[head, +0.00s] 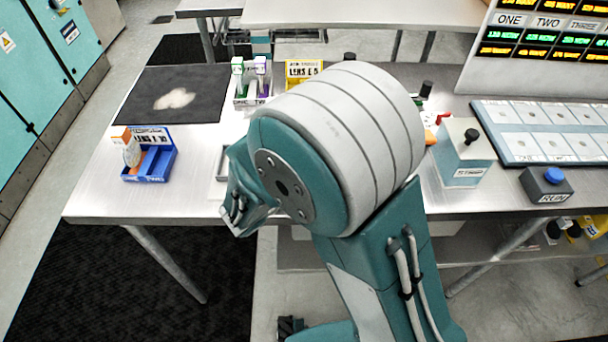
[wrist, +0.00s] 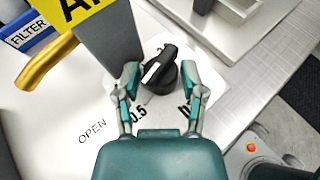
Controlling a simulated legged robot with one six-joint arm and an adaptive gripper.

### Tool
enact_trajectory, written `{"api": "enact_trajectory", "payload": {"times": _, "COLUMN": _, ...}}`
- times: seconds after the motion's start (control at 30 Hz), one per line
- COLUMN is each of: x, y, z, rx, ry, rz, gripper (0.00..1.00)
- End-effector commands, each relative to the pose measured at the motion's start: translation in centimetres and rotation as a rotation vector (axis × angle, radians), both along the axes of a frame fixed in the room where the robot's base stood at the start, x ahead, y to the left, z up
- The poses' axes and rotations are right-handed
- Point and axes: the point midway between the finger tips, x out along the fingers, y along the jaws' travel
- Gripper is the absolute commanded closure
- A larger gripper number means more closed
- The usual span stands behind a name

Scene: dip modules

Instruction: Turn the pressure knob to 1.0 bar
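In the wrist view the black pressure knob (wrist: 165,75) stands on a white dial plate (wrist: 60,110). Its bar-shaped handle is slanted, and its white pointer mark faces the lower left, roughly toward the printed 0.5. My gripper (wrist: 161,80) is open, with one finger on each side of the knob. A small gap seems to show at each side. In the head view my arm hides the knob and most of the gripper.
A yellow handle (wrist: 46,62) and a blue FILTER label (wrist: 30,30) are at the upper left of the knob. A dark post with a yellow sign stands close behind it. On the bench, a blue box (head: 150,165) stands left and a RUN button box (head: 547,184) right.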

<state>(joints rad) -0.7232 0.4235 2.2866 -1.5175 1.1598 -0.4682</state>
Motion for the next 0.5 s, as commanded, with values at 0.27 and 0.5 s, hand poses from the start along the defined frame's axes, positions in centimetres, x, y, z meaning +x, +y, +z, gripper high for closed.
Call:
{"api": "enact_trajectory", "payload": {"times": 0.27, "x": 0.00, "y": 0.06, "z": 0.01, "rx": 0.000, "ry": 0.000, "rz": 0.000, "gripper": 1.00}}
{"api": "enact_trajectory", "payload": {"times": 0.5, "x": 0.07, "y": 0.11, "z": 0.03, "rx": 0.000, "ry": -0.002, "rz": -0.029, "gripper": 1.00}}
